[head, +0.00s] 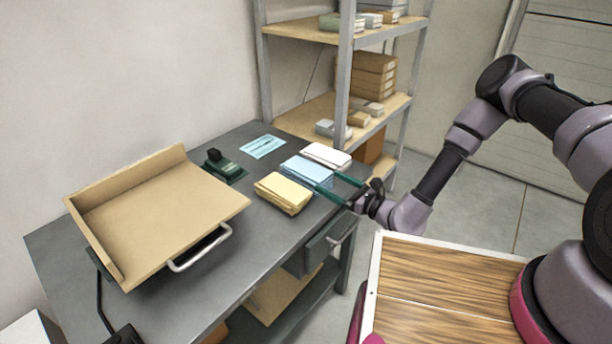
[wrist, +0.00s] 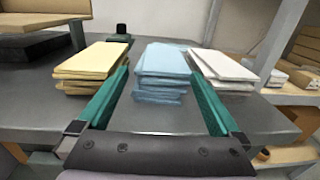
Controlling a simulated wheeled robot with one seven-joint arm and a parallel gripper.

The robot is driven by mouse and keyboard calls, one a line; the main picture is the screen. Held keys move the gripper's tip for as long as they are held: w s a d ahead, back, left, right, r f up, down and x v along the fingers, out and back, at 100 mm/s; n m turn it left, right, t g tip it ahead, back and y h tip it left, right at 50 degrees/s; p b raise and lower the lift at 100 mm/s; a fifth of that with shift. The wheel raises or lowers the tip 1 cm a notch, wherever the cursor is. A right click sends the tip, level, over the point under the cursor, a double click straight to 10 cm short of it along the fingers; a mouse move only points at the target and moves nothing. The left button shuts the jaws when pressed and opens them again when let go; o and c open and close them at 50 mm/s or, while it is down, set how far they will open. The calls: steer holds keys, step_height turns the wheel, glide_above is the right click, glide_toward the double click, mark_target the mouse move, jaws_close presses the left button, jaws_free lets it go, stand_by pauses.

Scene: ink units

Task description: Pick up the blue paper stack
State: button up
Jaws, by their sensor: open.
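The blue paper stack (head: 306,171) lies on the grey table between a yellow stack (head: 284,192) and a white stack (head: 326,156). My gripper (head: 340,187) is open at the table's right edge, its green fingers pointing at the blue stack. In the wrist view the blue stack (wrist: 163,73) sits between the two spread fingers (wrist: 165,75), a little ahead of the palm. The left finger runs close beside the yellow stack (wrist: 92,66) and the right finger close beside the white stack (wrist: 222,68). I cannot tell whether either finger touches a stack.
A tan tray-like board (head: 160,215) with a metal handle fills the table's left part. A dark green stamp-like object (head: 222,168) and a light blue sheet (head: 263,146) lie behind the stacks. A metal shelf (head: 345,85) with boxes stands behind the table.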

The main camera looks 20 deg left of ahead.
mark_target(306, 169)
steer(key=x, duration=0.5)
steer(key=shift+w+a, duration=0.15)
steer(key=shift+a, duration=0.2)
steer(key=x, duration=0.5)
steer(key=shift+w+f, duration=0.25)
steer(key=shift+f, duration=0.05)
steer(key=c, duration=1.6)
